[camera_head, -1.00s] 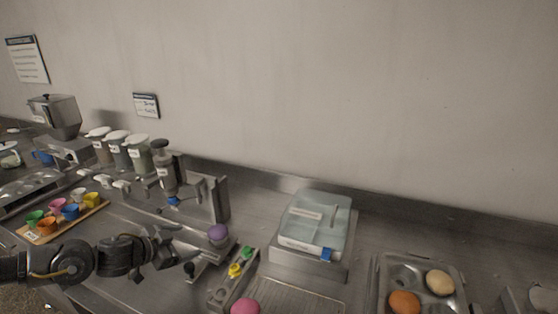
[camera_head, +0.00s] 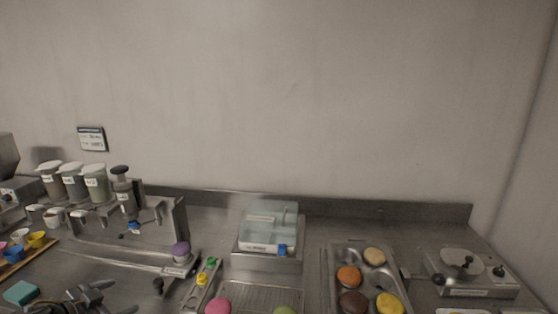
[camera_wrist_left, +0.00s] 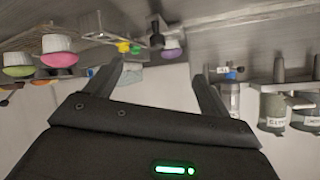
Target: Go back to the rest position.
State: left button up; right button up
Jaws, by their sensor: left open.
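My left gripper (camera_head: 88,293) is low at the bottom left of the head view, over the front of the steel counter (camera_head: 130,285). In the left wrist view its two dark fingers (camera_wrist_left: 160,85) stand wide apart with nothing between them. It looks empty and apart from the objects around it. My right gripper shows in neither view.
A metal tray (camera_head: 334,285) with several coloured round pieces is at right of centre. A lidded box (camera_head: 270,230) stands behind a wire rack (camera_head: 262,297). Lidded canisters (camera_head: 95,185) and a steel dispenser (camera_head: 165,220) line the back left. A hotplate-like device (camera_head: 478,290) is at far right.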

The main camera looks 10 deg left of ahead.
pick_arm(q)
jog(key=s+d+f+n+g+y, duration=0.1)
jog(key=s+d+f+n+y, duration=0.15)
jog(key=s+f, duration=0.35)
jog(key=s+d+f+n+g+y, duration=0.1)
jog(key=s+d+f+g, duration=0.15)
jog(key=s+f, duration=0.4)
jog(key=s+d+f+g+h, duration=0.1)
jog(key=s+d+f+g, duration=0.15)
jog(key=s+d, duration=0.5)
jog(key=s+d+f+g+h, duration=0.1)
jog(key=s+d+f+g, duration=0.3)
jog(key=d, duration=0.7)
notch_tip(320, 180, down, 26)
jog(key=s+b, duration=0.2)
jog(key=s+a+f+g, duration=0.1)
jog(key=s+a+f, duration=0.1)
jog(key=s+f, duration=1.4)
jog(key=shift+s+a+f+y+b, duration=0.15)
jog(key=shift+s+a+y+b, duration=0.15)
jog(key=shift+a+y, duration=0.1)
